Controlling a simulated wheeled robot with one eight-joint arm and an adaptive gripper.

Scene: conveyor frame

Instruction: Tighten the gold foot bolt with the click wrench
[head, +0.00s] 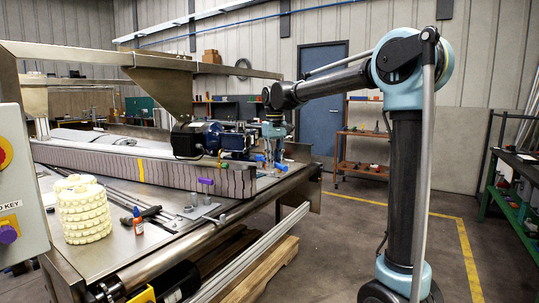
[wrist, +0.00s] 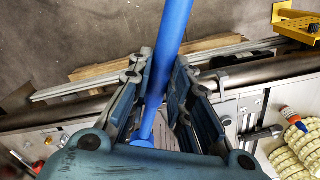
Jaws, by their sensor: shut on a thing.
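My gripper (wrist: 160,85) is shut on a long blue bar (wrist: 170,40), which I take to be the click wrench's handle. The bar runs between the two fingers and out past the top edge of the wrist view. In the head view my gripper (head: 273,150) is over the far right part of the conveyor frame, with small blue parts (head: 280,167) showing just below it.
The conveyor belt (head: 130,167) crosses the metal table, with a dark motor (head: 205,138) beside my gripper. A control box (head: 18,190) stands far left.

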